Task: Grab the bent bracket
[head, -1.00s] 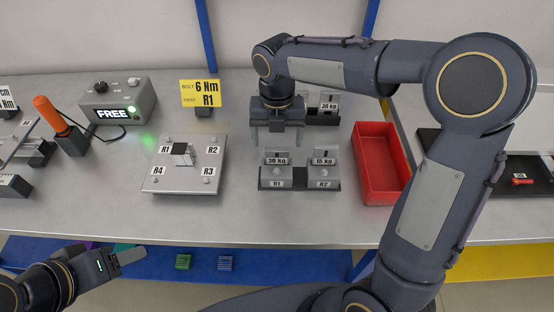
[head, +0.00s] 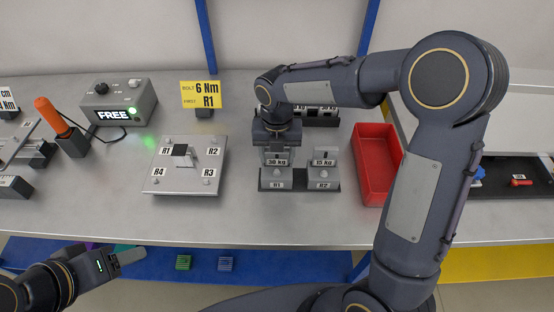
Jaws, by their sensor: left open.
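Two grey bent brackets stand in a black rack (head: 300,187). The left bracket (head: 277,175) carries a "30 kg" tag above the R1 label. The right bracket (head: 323,170) carries a "15 kg" tag above R2. My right gripper (head: 277,154) points down over the R1 bracket, its fingers at the top of the upright plate; whether they press on it is too small to tell. My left gripper (head: 128,256) is open and empty at the lower left, low in front of the table.
A metal plate (head: 157,185) with R1 to R4 labels lies left of the rack. A red bin (head: 366,190) stands to its right. A yellow "6 Nm R1" sign (head: 201,94), a grey "FREE" box (head: 145,100) and an orange-handled tool (head: 50,115) stand further left.

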